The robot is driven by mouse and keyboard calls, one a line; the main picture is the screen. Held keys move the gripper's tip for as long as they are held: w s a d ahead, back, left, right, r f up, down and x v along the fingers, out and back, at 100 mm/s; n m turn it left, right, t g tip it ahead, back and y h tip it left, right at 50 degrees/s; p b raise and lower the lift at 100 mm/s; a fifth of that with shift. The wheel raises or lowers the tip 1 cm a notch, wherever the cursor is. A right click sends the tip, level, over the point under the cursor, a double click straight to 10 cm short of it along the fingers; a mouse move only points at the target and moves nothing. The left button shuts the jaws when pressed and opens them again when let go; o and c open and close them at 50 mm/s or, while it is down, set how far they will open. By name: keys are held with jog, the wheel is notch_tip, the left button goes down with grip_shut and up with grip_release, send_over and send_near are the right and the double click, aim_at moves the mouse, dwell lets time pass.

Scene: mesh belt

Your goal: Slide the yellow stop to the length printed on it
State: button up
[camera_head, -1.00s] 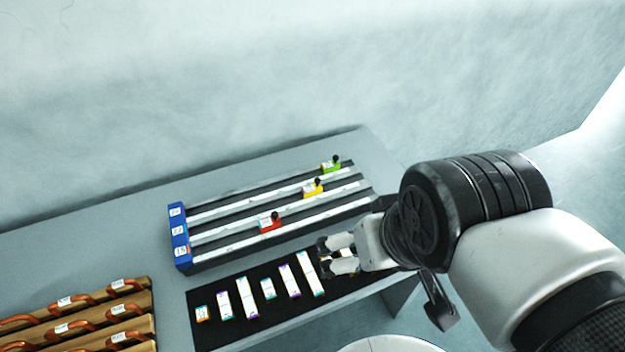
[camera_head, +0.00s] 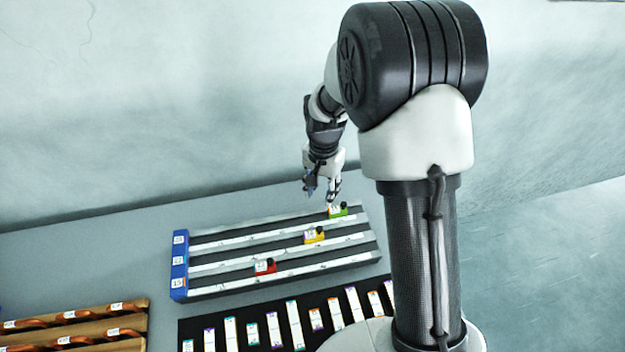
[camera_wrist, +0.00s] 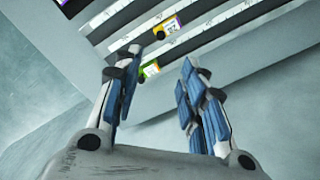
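The yellow stop (camera_head: 315,236) with its white label and dark knob sits on the middle rail of the grey track board (camera_head: 215,287), right of centre. It also shows in the wrist view (camera_wrist: 172,25), beyond the fingertips. The print on its label is too small to read. My gripper (camera_head: 321,197) is open and empty above the back right of the board, close to the green stop (camera_head: 338,211). In the wrist view the green stop (camera_wrist: 150,69) appears between the open fingers (camera_wrist: 162,58), partly covered by the left one. Whether they touch cannot be told.
A red stop (camera_head: 265,267) sits on the front rail. A blue end block (camera_head: 179,265) with several labels closes the board's left end. In front lies a black mat with several labelled strips (camera_head: 230,335). A wooden rack with orange-brown handles (camera_head: 75,330) stands front left.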

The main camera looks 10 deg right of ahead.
aim_at(320, 228)
jog(key=f, duration=0.6)
jog(key=f+b, duration=0.1)
jog(key=f, duration=1.2)
jog(key=shift+w+b, duration=0.3)
jog(key=shift+r, duration=0.1)
jog(key=shift+c, duration=0.6)
grip_shut()
